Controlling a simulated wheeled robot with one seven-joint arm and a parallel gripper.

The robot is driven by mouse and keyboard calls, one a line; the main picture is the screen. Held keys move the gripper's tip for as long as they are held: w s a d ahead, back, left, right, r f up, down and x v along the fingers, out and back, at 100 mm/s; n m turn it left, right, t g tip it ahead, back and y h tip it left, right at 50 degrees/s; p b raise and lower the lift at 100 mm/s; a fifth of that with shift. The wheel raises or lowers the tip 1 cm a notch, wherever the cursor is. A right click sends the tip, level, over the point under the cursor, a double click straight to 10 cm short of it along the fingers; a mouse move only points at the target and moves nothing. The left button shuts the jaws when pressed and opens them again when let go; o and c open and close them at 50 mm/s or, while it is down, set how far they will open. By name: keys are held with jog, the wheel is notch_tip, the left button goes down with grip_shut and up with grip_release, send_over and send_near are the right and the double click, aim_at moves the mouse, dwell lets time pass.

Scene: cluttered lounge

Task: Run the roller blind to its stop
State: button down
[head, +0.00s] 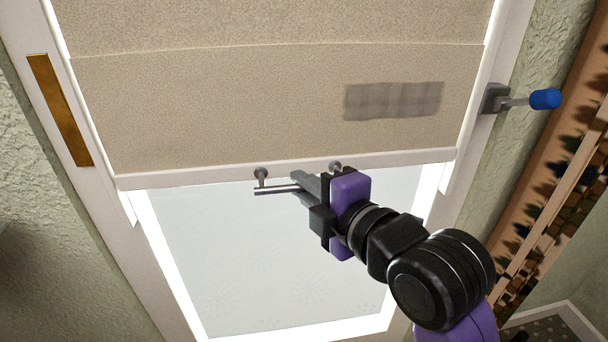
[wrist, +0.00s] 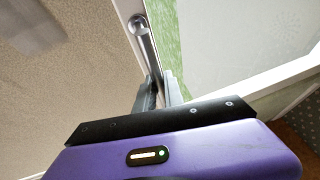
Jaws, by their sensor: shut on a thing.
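The beige roller blind (head: 230,95) hangs partway down the window and ends in a white bottom bar (head: 200,175). A thin metal pull handle (head: 272,190) on two round mounts sits along that bar. My gripper (head: 300,184) is shut on the right part of the handle. In the wrist view the fingers (wrist: 160,90) close around the handle (wrist: 147,45), with the blind fabric (wrist: 70,90) to the left. The handle's right end is hidden by my gripper.
A crank with a blue knob (head: 545,99) juts from the right frame. A brass plate (head: 60,110) is on the left frame. Bright window glass (head: 260,260) shows below the bar. A shelf with many small items (head: 550,190) stands at the right.

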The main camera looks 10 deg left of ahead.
jog(key=shift+f+b, duration=1.2)
jog(key=shift+f, duration=1.15)
jog(key=c, duration=1.5)
grip_release()
jog(key=shift+o, duration=0.2)
jog(key=p+v, duration=0.1)
jog(key=v, duration=0.7)
jog(key=shift+w, duration=0.1)
